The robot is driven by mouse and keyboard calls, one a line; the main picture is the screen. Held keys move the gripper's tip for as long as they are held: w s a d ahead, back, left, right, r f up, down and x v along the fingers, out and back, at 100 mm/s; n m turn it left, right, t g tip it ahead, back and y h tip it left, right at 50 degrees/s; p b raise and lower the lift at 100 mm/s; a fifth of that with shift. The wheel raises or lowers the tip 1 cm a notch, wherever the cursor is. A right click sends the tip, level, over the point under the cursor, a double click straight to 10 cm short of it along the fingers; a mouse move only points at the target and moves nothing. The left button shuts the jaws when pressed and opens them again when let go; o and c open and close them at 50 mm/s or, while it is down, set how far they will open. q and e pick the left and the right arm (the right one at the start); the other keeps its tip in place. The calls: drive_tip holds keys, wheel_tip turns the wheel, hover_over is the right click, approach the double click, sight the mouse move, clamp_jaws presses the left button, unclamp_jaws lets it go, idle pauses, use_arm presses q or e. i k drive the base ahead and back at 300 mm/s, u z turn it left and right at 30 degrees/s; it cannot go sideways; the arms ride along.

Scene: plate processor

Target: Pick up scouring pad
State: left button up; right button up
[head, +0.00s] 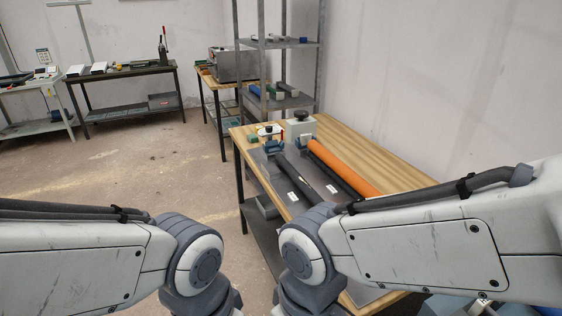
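A small green block (253,138) lies at the far left corner of the wooden-topped table; it looks like a scouring pad, but it is too small to be sure. Next to it are a white item with a red part (268,130) and a blue object (273,146). Only links of my two arms show in the foreground. Both grippers are out of view, so I cannot see their state or whether they hold anything.
The wooden table (372,150) carries an orange roll (343,166), dark rolls (300,179) and a grey box with a black knob (301,127). A metal shelf (280,102) stands behind it. More benches (125,72) line the back. The floor (150,160) at left is clear.

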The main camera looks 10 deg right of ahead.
sight(252, 138)
drive_tip(key=u, duration=0.6)
drive_tip(key=i, duration=1.1)
drive_tip(key=u, duration=0.55)
drive_tip(key=i, duration=1.45)
drive_tip(key=z, duration=0.8)
drive_tip(key=i, duration=0.85)
drive_tip(key=z, duration=1.2)
drive_tip(key=i, duration=0.4)
drive_tip(key=z, duration=0.35)
